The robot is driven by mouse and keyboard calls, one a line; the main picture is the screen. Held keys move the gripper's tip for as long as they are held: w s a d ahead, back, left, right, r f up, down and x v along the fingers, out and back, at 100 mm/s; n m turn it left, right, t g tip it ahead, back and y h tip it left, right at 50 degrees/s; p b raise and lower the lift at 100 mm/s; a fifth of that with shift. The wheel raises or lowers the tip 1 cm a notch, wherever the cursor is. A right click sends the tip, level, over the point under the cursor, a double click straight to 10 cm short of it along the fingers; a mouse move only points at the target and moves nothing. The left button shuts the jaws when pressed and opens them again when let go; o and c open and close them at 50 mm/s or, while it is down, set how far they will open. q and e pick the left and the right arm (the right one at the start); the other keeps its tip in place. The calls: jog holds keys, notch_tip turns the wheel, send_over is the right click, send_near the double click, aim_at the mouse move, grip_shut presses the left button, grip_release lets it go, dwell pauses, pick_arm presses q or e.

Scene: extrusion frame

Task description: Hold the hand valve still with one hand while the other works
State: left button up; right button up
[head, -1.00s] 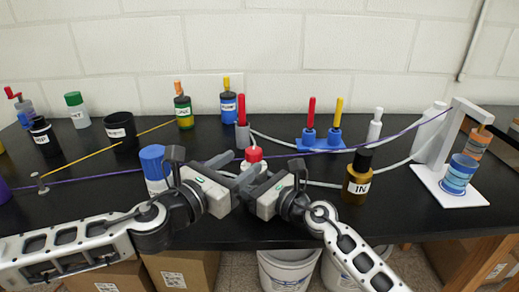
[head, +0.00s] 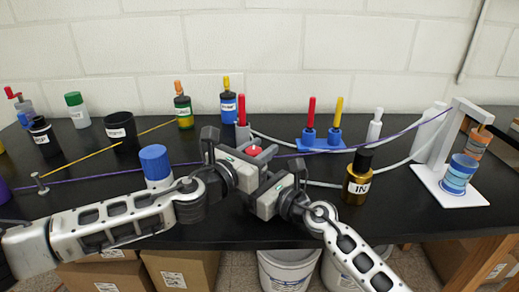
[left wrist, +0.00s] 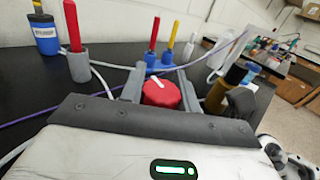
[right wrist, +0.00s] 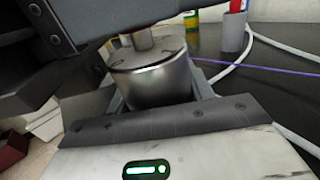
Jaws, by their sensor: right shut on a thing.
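The hand valve has a red knob (head: 254,151) with a white pointer mark, seen between my grippers in the head view. The knob shows clearly in the left wrist view (left wrist: 161,93). Its silver metal body (right wrist: 150,82) and stem show in the right wrist view. My right gripper (right wrist: 160,100) is shut on the metal body, a finger on each side. My left gripper (left wrist: 162,92) is open, with its fingers on either side of the red knob. I cannot tell whether they touch it. The valve's base is hidden by the grippers.
A blue-capped bottle (head: 154,163) stands left of my left gripper. An amber IN bottle (head: 358,178) stands to the right. A grey holder with a red handle (head: 242,122) is close behind the valve. White tubing and a purple cord (head: 100,178) cross the black bench.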

pick_arm(q)
jog(key=shift+m+g+h, duration=0.3)
jog(key=shift+h, duration=0.1)
jog(key=m+g+h, duration=0.2)
jog(key=g, duration=0.1)
jog(key=m+g+h, duration=0.1)
jog(key=shift+s+d+m+g+h, duration=0.2)
jog(key=shift+d+m+g+h, duration=0.1)
jog(key=shift+m+h, duration=0.1)
jog(key=shift+s+m+g+h, duration=0.15)
jog(key=shift+m+g+h, duration=0.35)
jog(key=shift+m+g, duration=0.45)
jog(key=shift+g, duration=0.45)
jog(key=o, duration=1)
jog(key=shift+s, duration=0.1)
jog(key=v, duration=0.7)
jog(key=shift+s+a, duration=0.1)
jog(key=shift+a, duration=0.1)
